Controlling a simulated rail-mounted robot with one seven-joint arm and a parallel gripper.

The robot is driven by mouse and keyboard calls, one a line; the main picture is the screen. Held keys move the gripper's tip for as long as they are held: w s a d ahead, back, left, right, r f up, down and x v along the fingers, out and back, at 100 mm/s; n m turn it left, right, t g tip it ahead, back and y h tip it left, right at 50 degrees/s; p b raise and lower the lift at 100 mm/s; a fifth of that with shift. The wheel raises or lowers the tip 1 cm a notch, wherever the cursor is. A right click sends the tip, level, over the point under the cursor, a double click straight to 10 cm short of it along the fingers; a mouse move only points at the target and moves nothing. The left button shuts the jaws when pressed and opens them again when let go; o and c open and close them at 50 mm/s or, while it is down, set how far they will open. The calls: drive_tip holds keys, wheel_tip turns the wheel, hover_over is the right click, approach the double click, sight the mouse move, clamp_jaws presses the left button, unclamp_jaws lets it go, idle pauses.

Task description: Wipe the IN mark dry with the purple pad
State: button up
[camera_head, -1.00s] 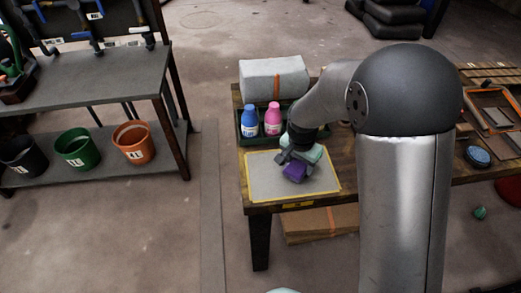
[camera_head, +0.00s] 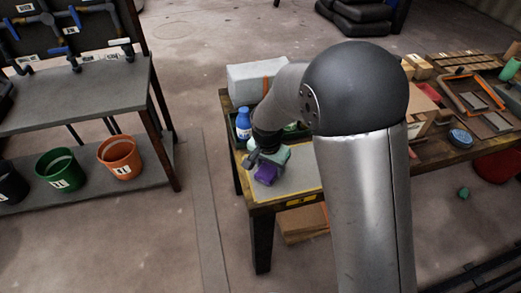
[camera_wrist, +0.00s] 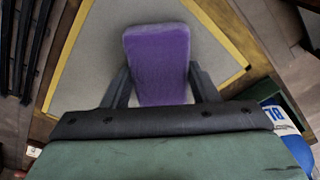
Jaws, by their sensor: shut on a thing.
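The purple pad (camera_head: 266,174) is held in my gripper (camera_head: 257,160) above the yellow-edged grey mat (camera_head: 305,177) on the wooden table. In the wrist view the pad (camera_wrist: 157,60) sits between the two dark fingers of my gripper (camera_wrist: 160,85), which are shut on its sides. The grey mat (camera_wrist: 90,60) with its yellow border lies beneath it. I cannot tell whether the pad touches the mat. I see no mark that I can read as IN.
A blue bottle (camera_head: 243,122) stands in a green tray behind the mat. A grey wrapped block (camera_head: 250,82) is at the table's back. To the left, a bench holds black, green (camera_head: 60,168) and orange (camera_head: 120,157) buckets on its lower shelf. Bare floor lies between bench and table.

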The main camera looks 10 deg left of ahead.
drive_tip(key=r, duration=0.1)
drive_tip(key=r+p, duration=0.1)
drive_tip(key=r, duration=0.1)
drive_tip(key=shift+s+a+p, duration=0.15)
drive_tip(key=shift+a+p, duration=0.05)
drive_tip(key=shift+p, duration=0.1)
drive_tip(key=shift+r+p, duration=1.6)
drive_tip(key=shift+r, duration=1.05)
